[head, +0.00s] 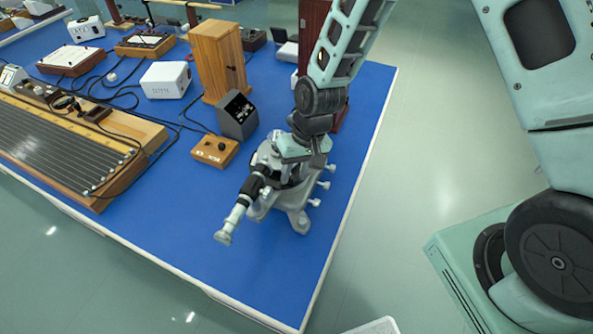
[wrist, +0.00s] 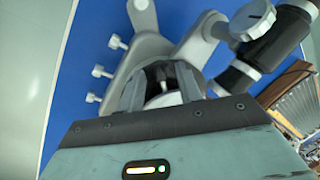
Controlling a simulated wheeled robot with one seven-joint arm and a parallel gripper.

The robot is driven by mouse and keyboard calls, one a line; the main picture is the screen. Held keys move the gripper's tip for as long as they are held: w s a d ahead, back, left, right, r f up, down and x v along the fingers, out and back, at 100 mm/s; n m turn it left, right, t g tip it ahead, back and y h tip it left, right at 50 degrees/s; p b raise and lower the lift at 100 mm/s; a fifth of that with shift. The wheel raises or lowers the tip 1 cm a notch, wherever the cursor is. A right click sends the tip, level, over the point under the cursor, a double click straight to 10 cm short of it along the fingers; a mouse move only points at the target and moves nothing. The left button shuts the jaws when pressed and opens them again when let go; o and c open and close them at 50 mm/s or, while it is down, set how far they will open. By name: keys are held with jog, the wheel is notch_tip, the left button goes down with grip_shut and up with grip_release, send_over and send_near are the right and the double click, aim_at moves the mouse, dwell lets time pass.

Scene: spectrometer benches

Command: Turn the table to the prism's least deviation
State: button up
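The grey metal spectrometer (head: 297,217) stands on the blue bench top near its right edge. Its black-and-silver telescope tube (head: 236,214) points toward the lower left. My gripper (head: 290,165) is down over the middle of the instrument, where the table sits. In the wrist view my gripper (wrist: 164,85) has its two fingers apart, with a small grey part of the instrument (wrist: 163,100) between them. I see no clear contact on it. The black telescope barrel (wrist: 272,38) shows at the upper right. I cannot make out the prism; my gripper hides much of the table.
Left of the spectrometer are a small wooden box (head: 215,150), a dark sloped meter (head: 238,116) and a tall wooden cabinet (head: 217,60). A long wooden board (head: 70,145) lies at the far left.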

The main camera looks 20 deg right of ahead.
jog(key=shift+r, duration=0.1)
jog(key=b+v, duration=0.2)
jog(key=v, duration=1.5)
jog(key=shift+r, duration=0.1)
jog(key=s+a+r+n+h, duration=0.1)
jog(key=s+a+n, duration=0.1)
jog(key=s, duration=0.8)
jog(key=s+a+n+h+b, duration=0.1)
jog(key=s+n, duration=0.3)
jog(key=s, duration=0.7)
jog(key=shift+a+r+n, duration=0.3)
jog(key=shift+a+r, duration=0.1)
jog(key=shift+a, duration=0.1)
